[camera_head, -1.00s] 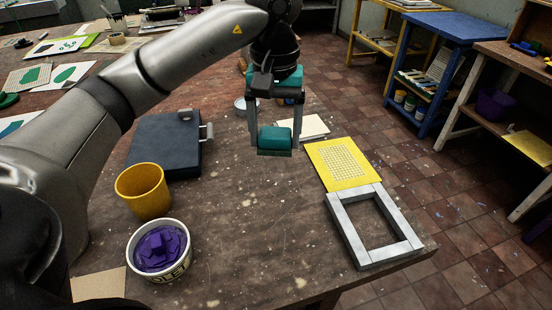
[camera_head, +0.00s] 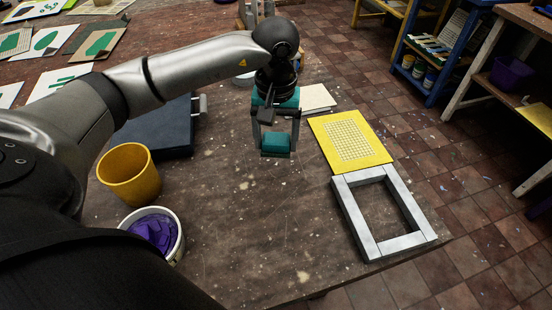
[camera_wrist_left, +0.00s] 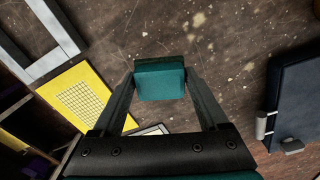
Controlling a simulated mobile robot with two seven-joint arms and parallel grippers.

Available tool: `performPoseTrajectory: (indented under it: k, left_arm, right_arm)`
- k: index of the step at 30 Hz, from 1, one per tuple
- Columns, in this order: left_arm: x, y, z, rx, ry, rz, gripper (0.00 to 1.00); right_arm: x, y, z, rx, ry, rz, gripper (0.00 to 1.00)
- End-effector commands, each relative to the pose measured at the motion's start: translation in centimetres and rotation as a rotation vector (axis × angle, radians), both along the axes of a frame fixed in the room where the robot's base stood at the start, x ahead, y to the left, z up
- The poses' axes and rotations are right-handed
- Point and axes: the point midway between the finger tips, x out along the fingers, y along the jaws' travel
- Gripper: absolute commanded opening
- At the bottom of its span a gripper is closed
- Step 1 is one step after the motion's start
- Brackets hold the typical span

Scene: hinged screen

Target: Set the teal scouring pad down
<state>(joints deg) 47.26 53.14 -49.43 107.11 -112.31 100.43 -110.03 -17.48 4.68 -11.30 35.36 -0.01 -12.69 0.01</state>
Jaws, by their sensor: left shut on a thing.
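The teal scouring pad (camera_head: 276,143) is a small block held between the fingertips of my left gripper (camera_head: 276,148). My left gripper is shut on it, over the middle of the worn brown table (camera_head: 235,215). In the left wrist view the pad (camera_wrist_left: 160,80) sits between the two fingers, with table surface beyond it. I cannot tell exactly how high it is above the table. My right gripper is in neither view.
A yellow sheet with a mesh patch (camera_head: 350,142) and a grey frame (camera_head: 350,215) lie at the table's right edge. A yellow cup (camera_head: 130,176), a white tub of purple stuff (camera_head: 178,243) and a dark hinged slab (camera_head: 155,133) are at left. The table centre is clear.

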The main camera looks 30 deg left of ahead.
Motion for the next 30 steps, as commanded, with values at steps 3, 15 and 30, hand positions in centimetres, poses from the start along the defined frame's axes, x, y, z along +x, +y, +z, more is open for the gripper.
performPoseTrajectory:
  k: [3, 15, 30]
  left_arm:
    - [0.0, 0.0, -1.6, 0.0, 0.001, 0.001, 0.32]
    - [0.0, 0.0, -5.9, -0.001, 0.002, 0.001, 0.32]
    - [0.0, 0.0, -6.5, 0.0, -0.001, 0.001, 0.85]
  right_arm:
    - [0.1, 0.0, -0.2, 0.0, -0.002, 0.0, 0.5]
    - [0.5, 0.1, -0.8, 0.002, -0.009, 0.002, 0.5]
    - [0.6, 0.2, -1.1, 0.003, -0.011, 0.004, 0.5]
